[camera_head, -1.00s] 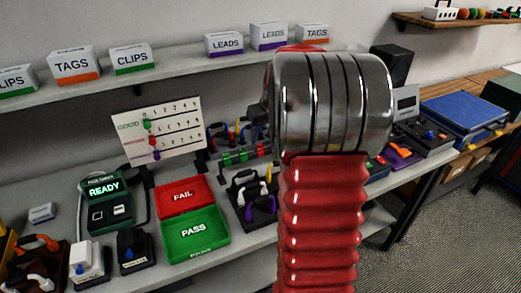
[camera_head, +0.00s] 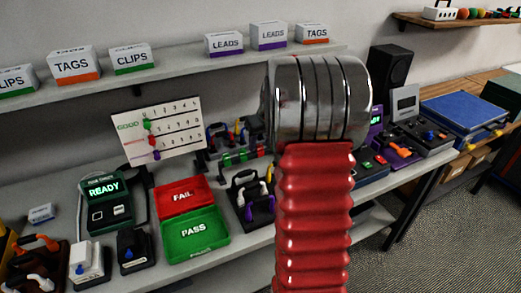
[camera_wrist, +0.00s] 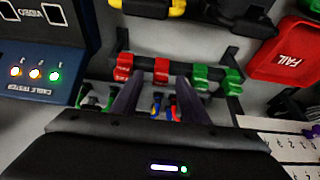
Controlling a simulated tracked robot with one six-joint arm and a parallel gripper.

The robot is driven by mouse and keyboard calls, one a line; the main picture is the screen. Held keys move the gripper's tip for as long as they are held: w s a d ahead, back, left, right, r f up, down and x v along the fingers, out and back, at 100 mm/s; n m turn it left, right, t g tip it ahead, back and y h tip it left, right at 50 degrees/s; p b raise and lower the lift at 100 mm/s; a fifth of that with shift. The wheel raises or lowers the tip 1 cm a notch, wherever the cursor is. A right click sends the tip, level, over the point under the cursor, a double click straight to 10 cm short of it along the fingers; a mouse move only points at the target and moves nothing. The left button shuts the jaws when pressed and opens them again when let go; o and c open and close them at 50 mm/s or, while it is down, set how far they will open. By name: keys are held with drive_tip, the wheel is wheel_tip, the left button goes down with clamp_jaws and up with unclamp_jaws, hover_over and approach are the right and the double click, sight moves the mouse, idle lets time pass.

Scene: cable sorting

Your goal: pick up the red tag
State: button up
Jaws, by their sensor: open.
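In the wrist view, two red tags hang side by side on a dark rail (camera_wrist: 180,66): a left red tag (camera_wrist: 122,66) and a right red tag (camera_wrist: 161,71). Two green tags (camera_wrist: 202,77) (camera_wrist: 232,80) are to their right. My gripper (camera_wrist: 155,86) is open and empty. Its dark fingers point toward the rail, with the right red tag showing between and just beyond the fingertips. The left red tag is by the left fingertip; I cannot tell whether they touch. In the head view, my arm hides the gripper, while green tags (camera_head: 229,159) show beside it.
A cable tester (camera_wrist: 40,55) is close on the left of the wrist view, and a red FAIL tray (camera_wrist: 285,55) is at right. A white chart board (camera_wrist: 285,140) is at lower right. Coloured cable ends (camera_wrist: 160,103) show below the rail. A green PASS tray (camera_head: 195,236) stands on the bench.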

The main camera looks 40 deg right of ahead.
sight(261, 151)
clamp_jaws()
idle(0.3)
wheel_tip(261, 151, up, 10)
idle(0.8)
idle(0.5)
drive_tip(key=shift+r, duration=1.5)
drive_tip(key=shift+a+f, duration=0.1)
